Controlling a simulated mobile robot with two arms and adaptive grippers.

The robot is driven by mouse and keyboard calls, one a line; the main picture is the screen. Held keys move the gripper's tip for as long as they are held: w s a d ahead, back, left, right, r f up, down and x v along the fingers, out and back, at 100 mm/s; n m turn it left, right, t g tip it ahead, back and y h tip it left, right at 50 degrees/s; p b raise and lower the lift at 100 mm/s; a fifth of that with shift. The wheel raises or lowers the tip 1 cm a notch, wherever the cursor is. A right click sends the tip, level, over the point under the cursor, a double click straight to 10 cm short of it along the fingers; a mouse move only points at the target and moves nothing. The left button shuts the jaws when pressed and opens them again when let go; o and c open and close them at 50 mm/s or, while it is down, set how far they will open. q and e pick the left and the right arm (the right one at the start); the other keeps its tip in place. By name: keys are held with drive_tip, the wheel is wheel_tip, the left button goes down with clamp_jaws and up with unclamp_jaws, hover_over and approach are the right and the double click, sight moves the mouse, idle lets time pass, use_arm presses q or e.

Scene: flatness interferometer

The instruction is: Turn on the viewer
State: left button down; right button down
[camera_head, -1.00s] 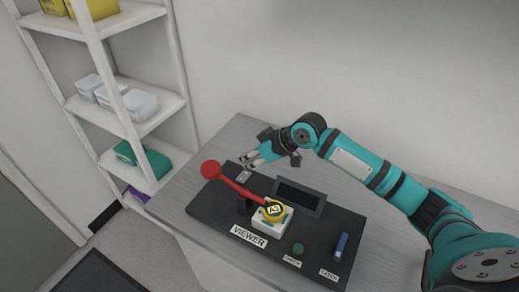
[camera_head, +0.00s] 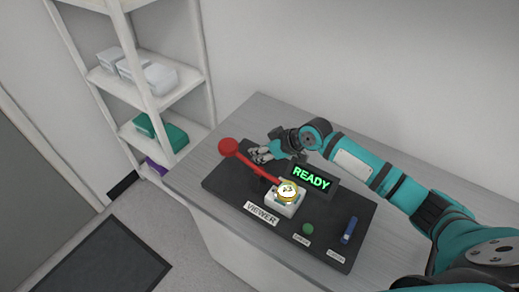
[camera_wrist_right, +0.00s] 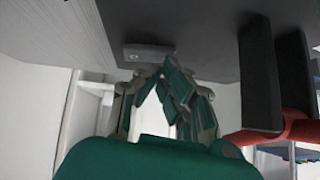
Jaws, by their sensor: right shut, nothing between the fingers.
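The viewer is a black panel (camera_head: 222,182) on the grey bench, with a "VIEWER" label (camera_head: 262,213). Its small display (camera_head: 311,178) is lit and reads "READY" in green. A white block (camera_head: 285,205) holds a round gold-rimmed disc (camera_head: 288,190), whose face looks bright. My right gripper (camera_head: 257,155) is at the panel's back left corner. In the right wrist view its fingers (camera_wrist_right: 165,75) are together and empty, close to a small grey box (camera_wrist_right: 147,53) on the panel. I cannot tell whether they touch. My left gripper is out of view.
A red-knobbed lever (camera_head: 229,147) slants across the panel beside my right gripper. A green button (camera_head: 308,228) and a blue handle (camera_head: 349,230) are at the front right. White shelves (camera_head: 160,90) stand left of the bench. The bench's back left (camera_head: 262,112) is clear.

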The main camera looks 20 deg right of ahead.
drive_tip(key=shift+w+d, duration=0.1)
drive_tip(key=shift+w+d+r, duration=0.15)
drive_tip(key=shift+w+d, duration=0.25)
drive_tip(key=shift+d, duration=0.15)
drive_tip(key=r+p, duration=0.2)
drive_tip(key=r, duration=0.1)
drive_tip(key=r+p, duration=0.1)
drive_tip(key=shift+a+r+p, duration=0.15)
drive_tip(key=shift+a+p, duration=0.1)
drive_tip(key=shift+p, duration=0.15)
drive_tip(key=s+a+b+v, duration=0.1)
drive_tip(key=b+v, duration=0.2)
drive_tip(key=v, duration=0.6)
drive_tip(key=shift+s+r, duration=0.2)
drive_tip(key=shift+s, duration=0.25)
drive_tip(key=shift+d, duration=0.15)
